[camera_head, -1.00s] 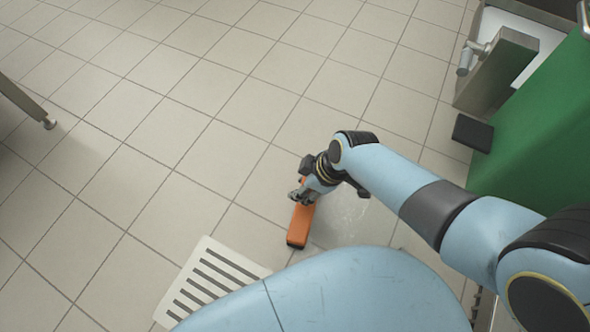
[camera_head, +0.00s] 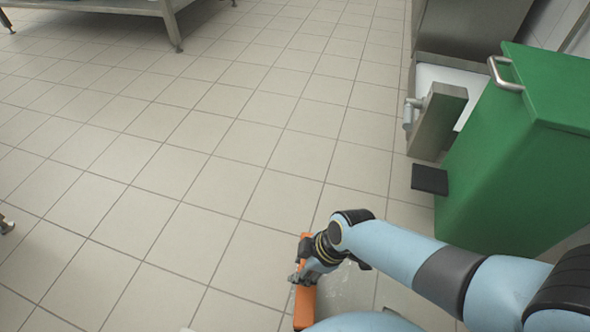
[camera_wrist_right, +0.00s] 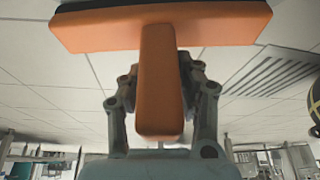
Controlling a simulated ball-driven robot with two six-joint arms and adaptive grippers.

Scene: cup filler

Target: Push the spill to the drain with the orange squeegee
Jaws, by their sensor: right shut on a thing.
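In the right wrist view the orange handle (camera_wrist_right: 158,90) lies between the two fingers, with the wide orange head (camera_wrist_right: 215,22) across the top. The spill (camera_head: 345,290) is a faint, clear wet patch to the right of the squeegee, partly hidden by my arm. My left gripper is out of sight.
A green bin (camera_head: 520,160) with a metal handle and a black pedal (camera_head: 429,179) stands at the right. A steel unit (camera_head: 437,120) is behind it. A steel table (camera_head: 110,5) stands at the far left. The tiled floor in the middle is clear.

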